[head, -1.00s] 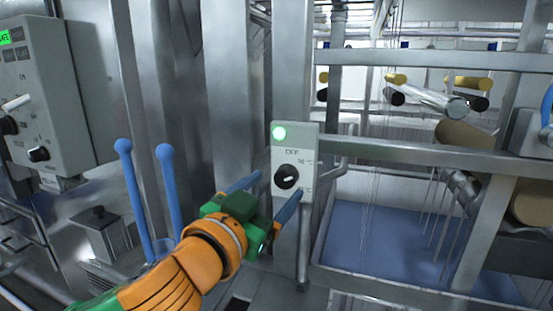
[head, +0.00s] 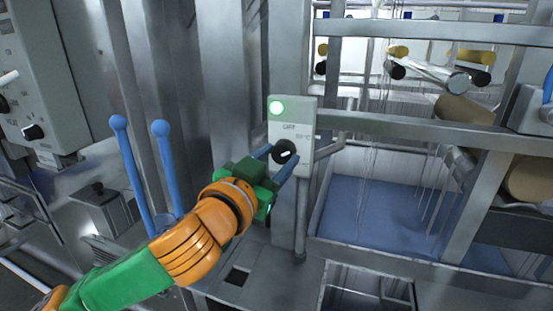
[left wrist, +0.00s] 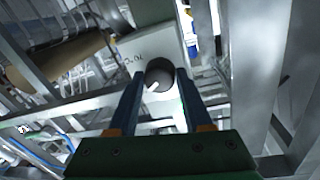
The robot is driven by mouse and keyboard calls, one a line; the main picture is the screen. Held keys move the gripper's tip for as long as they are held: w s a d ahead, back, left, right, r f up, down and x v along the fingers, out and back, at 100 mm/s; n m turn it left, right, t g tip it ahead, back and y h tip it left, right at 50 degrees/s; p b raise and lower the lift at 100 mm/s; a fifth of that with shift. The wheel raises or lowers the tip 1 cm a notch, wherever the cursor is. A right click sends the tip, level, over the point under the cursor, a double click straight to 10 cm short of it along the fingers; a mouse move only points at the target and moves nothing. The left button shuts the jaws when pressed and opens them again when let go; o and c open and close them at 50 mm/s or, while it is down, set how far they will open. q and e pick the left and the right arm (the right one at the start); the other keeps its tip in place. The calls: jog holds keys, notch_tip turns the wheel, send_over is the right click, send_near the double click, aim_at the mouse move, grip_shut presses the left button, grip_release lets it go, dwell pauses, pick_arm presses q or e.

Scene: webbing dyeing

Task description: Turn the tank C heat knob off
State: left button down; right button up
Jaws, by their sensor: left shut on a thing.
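The heat knob (head: 284,152) is a black dial with a white pointer mark on a pale control box (head: 306,118). The box has a lit green lamp at its top left and small print, partly legible, above the knob. My left gripper (head: 274,157) has its blue fingers on either side of the knob and is shut on it. In the left wrist view the knob (left wrist: 159,74) sits between the two fingertips, with its white mark pointing to the lower left. The fingers hide part of the box's lower face. My right gripper is not in view.
A tank with blue liquid (head: 370,215) lies right of the box, behind metal rails. Two blue upright rods (head: 165,165) stand left of my arm. Another control panel (head: 45,85) is at the far left. Steel posts stand close behind the gripper.

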pick_arm(q)
jog(key=n+b, duration=0.1)
jog(key=n, duration=0.1)
jog(key=shift+f+n, duration=0.15)
jog(key=shift+n, duration=0.15)
jog(key=n+b, duration=0.1)
jog(key=n, duration=0.1)
jog(key=shift+d+n+t, duration=0.1)
jog(key=shift+n+t, duration=0.3)
jog(key=n, duration=0.2)
jog(key=shift+n, duration=0.4)
jog(key=shift+n+t+y, duration=0.3)
jog(key=shift+n, duration=1.6)
jog(key=shift+c, duration=1.6)
grip_release()
